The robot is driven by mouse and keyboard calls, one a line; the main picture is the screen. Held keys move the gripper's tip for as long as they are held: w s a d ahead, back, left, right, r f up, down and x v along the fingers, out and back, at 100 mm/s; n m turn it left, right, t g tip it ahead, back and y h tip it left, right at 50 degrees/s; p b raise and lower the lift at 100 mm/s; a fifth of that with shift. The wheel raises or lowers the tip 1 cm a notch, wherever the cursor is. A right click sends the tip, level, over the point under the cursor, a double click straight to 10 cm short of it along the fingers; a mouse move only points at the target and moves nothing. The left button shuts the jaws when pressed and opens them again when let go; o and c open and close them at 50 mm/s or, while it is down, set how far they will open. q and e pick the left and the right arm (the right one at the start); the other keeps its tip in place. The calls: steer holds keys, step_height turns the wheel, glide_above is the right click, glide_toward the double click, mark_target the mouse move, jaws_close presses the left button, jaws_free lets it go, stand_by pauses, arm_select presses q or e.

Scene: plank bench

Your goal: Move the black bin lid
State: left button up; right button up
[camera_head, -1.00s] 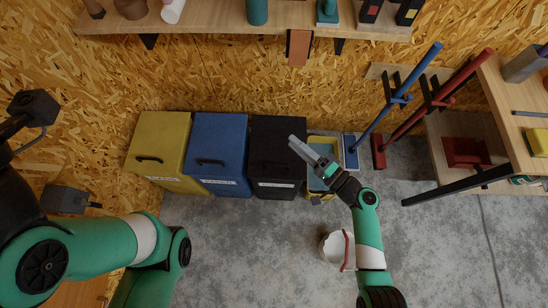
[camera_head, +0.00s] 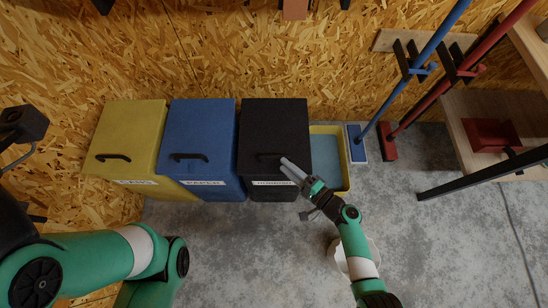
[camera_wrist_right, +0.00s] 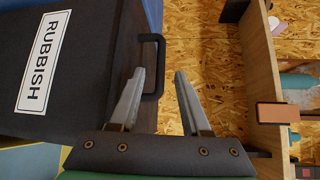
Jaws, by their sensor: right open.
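The black bin lid (camera_head: 274,125) is down on the black bin, right of the blue bin, in the head view. Its black handle (camera_head: 266,156) is near the lid's front edge. The tips of my right gripper (camera_head: 288,168) are over the lid, close to the handle's right end. The RUBBISH label (camera_wrist_right: 42,62) also shows there. My left gripper is out of view.
A blue-lidded bin (camera_head: 202,125) and a yellow-lidded bin (camera_head: 128,130) stand to the left. A yellow container (camera_head: 335,184) sits right of the black bin. A white bucket (camera_head: 337,254) is partly behind my right arm. The grey floor in front is mostly clear.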

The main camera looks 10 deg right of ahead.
mark_target(274, 156)
steer(key=b+x, duration=0.2)
steer(key=x, duration=0.3)
steer(key=shift+w+a+f, duration=0.1)
steer(key=shift+w+f, duration=0.1)
steer(key=shift+w+a+r, duration=0.1)
steer(key=shift+w+a, duration=0.2)
steer(key=shift+w, duration=0.05)
jaws_close()
stand_by(0.8)
